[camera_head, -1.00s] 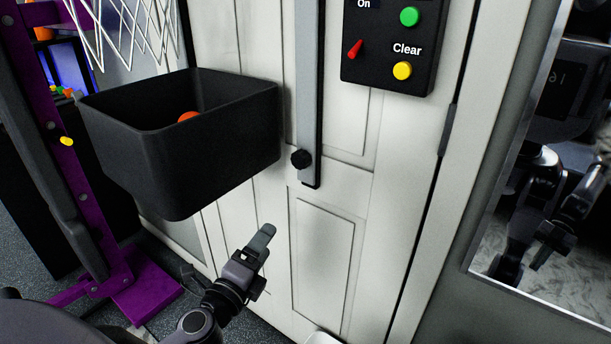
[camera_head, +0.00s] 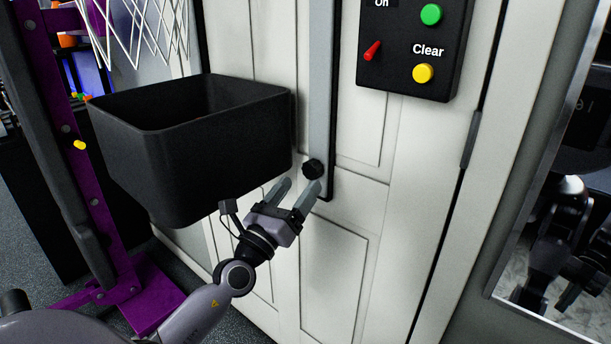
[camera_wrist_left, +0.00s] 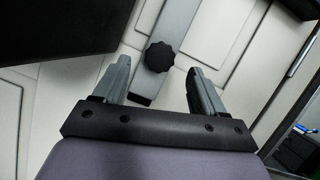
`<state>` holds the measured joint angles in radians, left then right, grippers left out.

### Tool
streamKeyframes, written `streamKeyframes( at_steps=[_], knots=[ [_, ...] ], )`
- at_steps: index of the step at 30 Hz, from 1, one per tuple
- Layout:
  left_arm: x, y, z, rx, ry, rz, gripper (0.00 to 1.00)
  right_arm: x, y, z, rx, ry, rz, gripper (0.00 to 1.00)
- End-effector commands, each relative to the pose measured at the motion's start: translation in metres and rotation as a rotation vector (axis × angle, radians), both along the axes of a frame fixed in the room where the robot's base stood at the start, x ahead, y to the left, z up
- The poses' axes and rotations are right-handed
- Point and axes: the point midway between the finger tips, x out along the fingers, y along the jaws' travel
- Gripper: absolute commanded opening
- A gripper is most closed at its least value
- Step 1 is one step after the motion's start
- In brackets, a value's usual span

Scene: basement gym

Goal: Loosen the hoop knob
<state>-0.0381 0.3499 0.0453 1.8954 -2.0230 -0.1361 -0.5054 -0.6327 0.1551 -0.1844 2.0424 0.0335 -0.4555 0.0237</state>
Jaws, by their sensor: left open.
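The hoop knob (camera_head: 313,169) is a small black lobed knob near the lower end of a grey vertical rail (camera_head: 320,110) on the white door. My left gripper (camera_head: 301,187) is open and empty, just below and left of the knob in the head view. In the left wrist view the knob (camera_wrist_left: 159,57) shows ahead of and between the two open fingers (camera_wrist_left: 160,80), apart from them. My right gripper is not directly in view.
A black bin (camera_head: 190,150) hangs beside the rail, close above my left gripper. A black control panel (camera_head: 415,45) with a red switch and green and yellow buttons is at upper right. A purple stand (camera_head: 110,240) is at left. A mirror (camera_head: 555,200) is at right.

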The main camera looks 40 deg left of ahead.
Motion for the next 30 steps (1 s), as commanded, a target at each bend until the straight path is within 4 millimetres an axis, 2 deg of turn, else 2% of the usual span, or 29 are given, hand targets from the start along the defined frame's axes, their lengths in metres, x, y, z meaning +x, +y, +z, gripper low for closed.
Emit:
streamKeyframes(
  at_steps=[3, 9, 20, 21, 26, 30],
  knots=[
    [0.015, 0.0, 0.008, -0.002, -0.002, 0.001, 0.71, 0.0, 0.0, 0.003, -0.001, 0.001, -0.002, 0.0],
    [0.03, 0.001, 0.012, -0.002, 0.0, 0.0, 0.71, -0.003, 0.0, 0.001, 0.0, 0.006, -0.006, 0.0],
    [0.034, 0.001, 0.013, -0.003, 0.001, 0.0, 0.71, -0.006, -0.001, -0.003, -0.002, 0.016, -0.008, 0.0],
    [0.034, 0.001, 0.013, -0.003, 0.001, 0.0, 0.67, -0.006, -0.001, -0.003, -0.002, 0.016, -0.008, 0.0],
    [0.034, 0.001, 0.013, -0.003, 0.001, 0.0, 0.15, -0.006, -0.001, -0.003, -0.002, 0.015, -0.009, 0.0],
    [0.034, 0.001, 0.013, -0.004, 0.001, -0.001, 0.15, -0.005, -0.002, -0.002, -0.002, 0.014, -0.009, 0.0]
  ],
)
